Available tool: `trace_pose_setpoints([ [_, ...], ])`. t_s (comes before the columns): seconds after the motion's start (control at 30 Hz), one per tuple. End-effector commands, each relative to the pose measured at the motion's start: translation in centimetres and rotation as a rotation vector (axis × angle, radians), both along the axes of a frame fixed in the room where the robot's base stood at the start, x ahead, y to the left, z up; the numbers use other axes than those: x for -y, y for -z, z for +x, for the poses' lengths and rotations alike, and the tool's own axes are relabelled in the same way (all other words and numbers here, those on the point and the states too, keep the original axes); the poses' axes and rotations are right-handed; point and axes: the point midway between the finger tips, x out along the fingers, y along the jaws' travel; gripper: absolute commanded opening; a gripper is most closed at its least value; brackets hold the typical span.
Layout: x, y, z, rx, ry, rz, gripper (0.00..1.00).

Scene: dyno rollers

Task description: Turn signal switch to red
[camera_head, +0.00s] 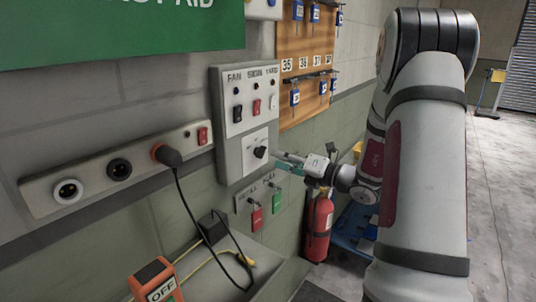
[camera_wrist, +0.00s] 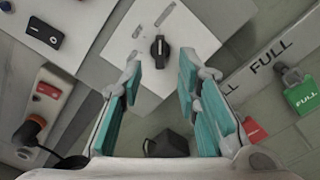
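A black rotary knob (camera_head: 261,152) sits on a white square plate (camera_head: 254,164) low on the grey wall panel. It also shows ahead of my fingers in the wrist view (camera_wrist: 160,49). Small marks around it are too small to read. My gripper (camera_head: 283,160) is just right of the knob, pointing at it. In the wrist view my gripper (camera_wrist: 161,70) is open, its teal-padded fingers apart, with the knob between and beyond the tips. No contact is visible. Nothing is held.
Above the knob are toggles (camera_head: 256,107) under FAN, SIGN and YARD labels. Red and green tags (camera_head: 257,217) hang below. Left is an outlet strip (camera_head: 140,168) with a plugged cable. A fire extinguisher (camera_head: 319,222) stands behind my arm, and a key board (camera_head: 305,60) hangs above.

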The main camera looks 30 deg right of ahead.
Motion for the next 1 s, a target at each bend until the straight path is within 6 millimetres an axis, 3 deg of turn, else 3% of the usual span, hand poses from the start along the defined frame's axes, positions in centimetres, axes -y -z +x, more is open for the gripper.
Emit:
trace_pose_setpoints([
  [0.1, -0.9, 0.0, 2.1, 0.000, -0.004, 0.000, 0.30],
  [0.3, -1.6, 0.0, 4.2, 0.000, -0.002, 0.000, 0.30],
  [0.7, -1.8, 0.0, 5.0, -0.001, -0.001, 0.000, 0.30],
  [0.73, -1.8, 0.0, 5.0, -0.001, -0.001, 0.000, 0.28],
  [0.87, -1.8, 0.0, 5.0, 0.000, -0.001, -0.001, 0.00],
  [1.0, -1.8, 0.0, 5.0, 0.000, -0.001, -0.001, 0.00],
])
